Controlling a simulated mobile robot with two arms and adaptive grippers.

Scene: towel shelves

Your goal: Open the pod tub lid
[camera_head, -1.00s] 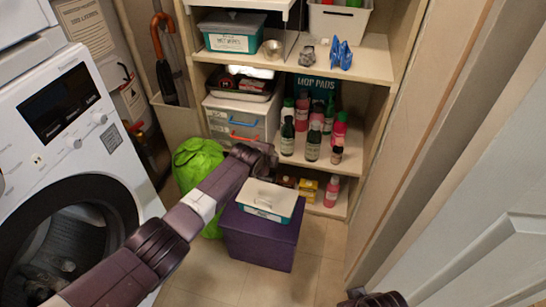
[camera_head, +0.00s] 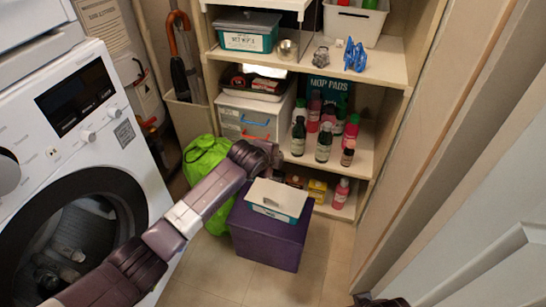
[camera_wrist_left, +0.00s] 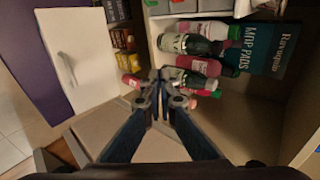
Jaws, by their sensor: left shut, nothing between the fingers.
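The tub (camera_head: 277,213) has a pale lid (camera_head: 270,193) with a handle and a blue-white front with a label too small to read. It stands on a purple box (camera_head: 268,243), and its lid looks closed. The lid also shows at the upper left of the left wrist view (camera_wrist_left: 85,45). My left gripper (camera_head: 276,153) is shut and empty, behind and above the tub, in front of the shelves and apart from the lid. Its fingertips meet in the left wrist view (camera_wrist_left: 160,75). Only a dark bit of my right arm shows at the bottom edge; its fingers are hidden.
Shelves behind hold several bottles (camera_head: 323,143), a wet wipes tub (camera_head: 247,32) and a grey drawer box (camera_head: 245,115). A green bag (camera_head: 203,158) lies left of the purple box. A washer (camera_head: 70,170) stands left, a door (camera_head: 480,240) right. Floor in front is clear.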

